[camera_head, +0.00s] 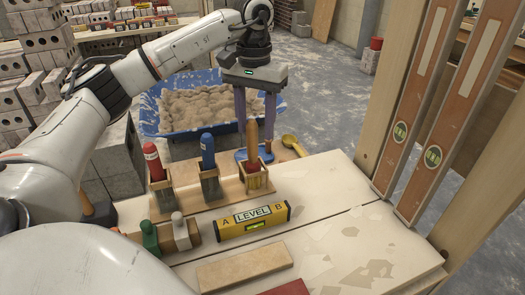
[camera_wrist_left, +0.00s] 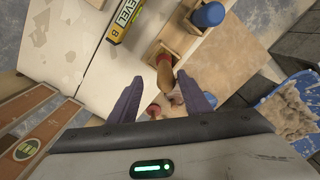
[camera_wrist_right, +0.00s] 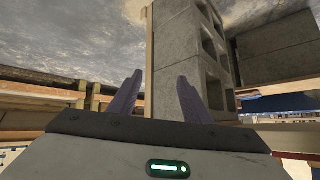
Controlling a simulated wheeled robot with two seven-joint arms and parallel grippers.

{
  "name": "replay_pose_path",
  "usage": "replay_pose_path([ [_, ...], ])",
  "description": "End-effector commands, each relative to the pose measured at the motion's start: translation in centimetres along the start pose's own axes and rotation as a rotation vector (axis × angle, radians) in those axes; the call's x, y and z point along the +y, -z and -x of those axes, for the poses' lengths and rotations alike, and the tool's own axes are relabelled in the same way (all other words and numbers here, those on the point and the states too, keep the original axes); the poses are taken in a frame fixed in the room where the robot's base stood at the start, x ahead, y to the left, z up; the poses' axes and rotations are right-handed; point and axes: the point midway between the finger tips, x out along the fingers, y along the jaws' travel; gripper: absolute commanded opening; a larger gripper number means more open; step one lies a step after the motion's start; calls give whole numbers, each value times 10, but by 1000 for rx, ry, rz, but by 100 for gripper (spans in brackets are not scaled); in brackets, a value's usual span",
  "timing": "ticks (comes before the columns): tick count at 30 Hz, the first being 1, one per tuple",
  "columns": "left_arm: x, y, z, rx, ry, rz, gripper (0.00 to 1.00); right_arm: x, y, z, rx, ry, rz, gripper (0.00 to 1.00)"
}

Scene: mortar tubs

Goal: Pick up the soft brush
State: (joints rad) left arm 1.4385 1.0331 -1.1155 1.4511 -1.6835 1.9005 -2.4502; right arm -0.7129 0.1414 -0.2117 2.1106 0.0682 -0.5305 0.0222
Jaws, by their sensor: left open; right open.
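A tool with an upright wooden handle (camera_head: 253,132) stands in a small wooden holder (camera_head: 257,182) at the right end of a row. Its lower end is hidden, so I cannot tell for certain that it is the soft brush. My left gripper (camera_head: 255,140) is open, pointing down, with its fingers either side of the handle. In the left wrist view the handle (camera_wrist_left: 164,75) shows between the open fingers (camera_wrist_left: 159,80), not visibly gripped. My right gripper (camera_wrist_right: 159,78) is open and empty, seen only in its own wrist view.
Red (camera_head: 152,160) and blue (camera_head: 207,150) handles stand in neighbouring holders. A yellow scoop (camera_head: 292,143) lies behind. A yellow level (camera_head: 253,221) and a wooden board (camera_head: 244,267) lie in front. Concrete blocks (camera_wrist_right: 180,60) stand before my right gripper.

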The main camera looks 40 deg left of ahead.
Motion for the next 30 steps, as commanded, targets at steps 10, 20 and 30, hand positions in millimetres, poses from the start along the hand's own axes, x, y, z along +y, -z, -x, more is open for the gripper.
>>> replay_pose_path([
  [10,-5,3,-46,-1,1,1,44,-4,-14,0,-10,8,-19,44],
  [20,-8,6,-80,0,0,1,44,-4,-10,-3,13,12,-28,44],
  [30,-8,6,-80,0,0,0,21,-5,-7,-2,17,12,-28,44],
])
